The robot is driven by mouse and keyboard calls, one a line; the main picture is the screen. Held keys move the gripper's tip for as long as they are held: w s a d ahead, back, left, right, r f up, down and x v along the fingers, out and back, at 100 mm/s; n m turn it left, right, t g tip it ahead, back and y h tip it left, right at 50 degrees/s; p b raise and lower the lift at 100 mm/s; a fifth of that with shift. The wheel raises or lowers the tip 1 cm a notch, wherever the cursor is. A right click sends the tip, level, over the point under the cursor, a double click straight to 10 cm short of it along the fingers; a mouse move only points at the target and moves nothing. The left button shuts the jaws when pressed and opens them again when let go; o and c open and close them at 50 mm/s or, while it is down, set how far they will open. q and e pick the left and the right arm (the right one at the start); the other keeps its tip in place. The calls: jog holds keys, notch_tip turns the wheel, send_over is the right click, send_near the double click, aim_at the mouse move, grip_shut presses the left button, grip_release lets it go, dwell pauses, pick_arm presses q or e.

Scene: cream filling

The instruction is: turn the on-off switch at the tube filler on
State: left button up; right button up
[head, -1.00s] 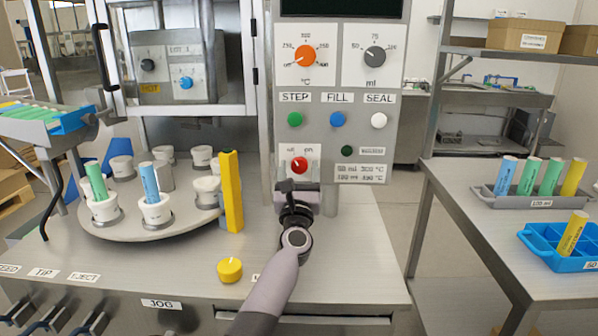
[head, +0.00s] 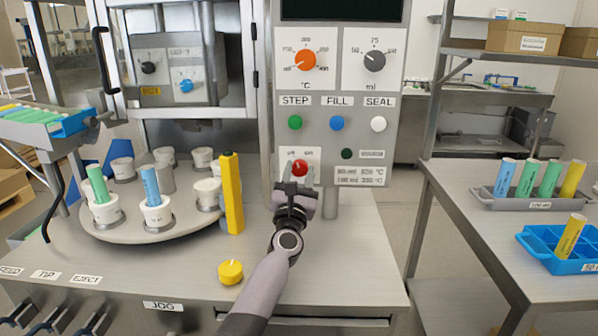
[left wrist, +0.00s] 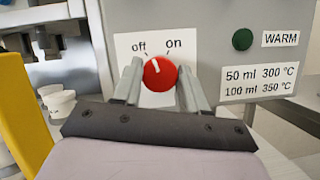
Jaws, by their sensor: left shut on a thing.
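The on-off switch (head: 299,168) is a red round knob on the front of the grey tube filler (head: 350,150). In the left wrist view the red knob (left wrist: 160,74) sits below the labels "off" and "on". Its white mark points up and slightly left, nearer "off". My left gripper (head: 298,181) is at the knob, with one finger on each side, shut on it. The fingers (left wrist: 160,88) also show in the left wrist view and cover the knob's lower sides. My right gripper is not in view.
A yellow post (head: 232,193) and a turntable (head: 130,222) with white cups and tubes stand left of my arm. A yellow knob (head: 230,272) is on the tabletop. A green button (left wrist: 242,40) is right of the switch. A side table (head: 465,225) stands at right.

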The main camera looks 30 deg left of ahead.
pick_arm(q)
jog(key=m+h+p, duration=0.2)
jog(key=m, duration=0.2)
jog(key=m+h+p, duration=0.2)
jog(key=m, duration=0.2)
jog(key=shift+s+a+r+m+p, duration=0.1)
jog(key=shift+a+r+m+p, duration=0.1)
jog(key=shift+m+p, duration=0.15)
jog(key=shift+f+m+h+p, duration=0.1)
jog(key=shift+m+h+p, duration=0.65)
jog(key=shift+m, duration=0.9)
jog(key=o, duration=1)
jog(key=shift+s+d+f+h, duration=0.15)
jog(key=shift+s+d+h, duration=0.1)
jog(key=shift+s, duration=0.15)
jog(key=shift+v, duration=3.1)
jog(key=shift+s, duration=0.1)
